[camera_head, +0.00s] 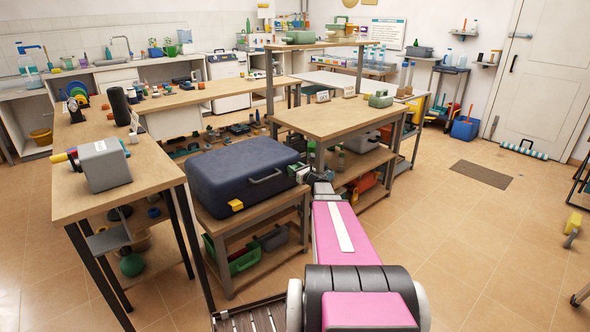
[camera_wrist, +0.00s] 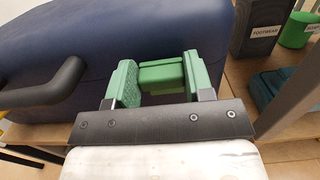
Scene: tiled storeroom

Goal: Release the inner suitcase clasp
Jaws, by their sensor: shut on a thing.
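The dark blue suitcase (camera_head: 243,172) lies closed on a low wooden bench, and its side also shows in the wrist view (camera_wrist: 200,28). A black handle (camera_wrist: 45,90) is left of my gripper in the wrist view. A yellow clasp (camera_head: 236,205) sits at the suitcase's near left corner. My gripper (camera_head: 302,174) is at the suitcase's right end. In the wrist view my gripper (camera_wrist: 160,84) has its green-padded fingers on both sides of a green clasp (camera_wrist: 162,76) on the suitcase side, shut on it. The clasp's lower part is hidden by my gripper.
A workbench (camera_head: 120,187) with a grey machine (camera_head: 104,164) stands close left. Another wooden table (camera_head: 340,117) stands behind my gripper. In the wrist view, a dark labelled box (camera_wrist: 262,28) and a green container (camera_wrist: 298,30) are at right. Open tiled floor (camera_head: 470,230) lies right.

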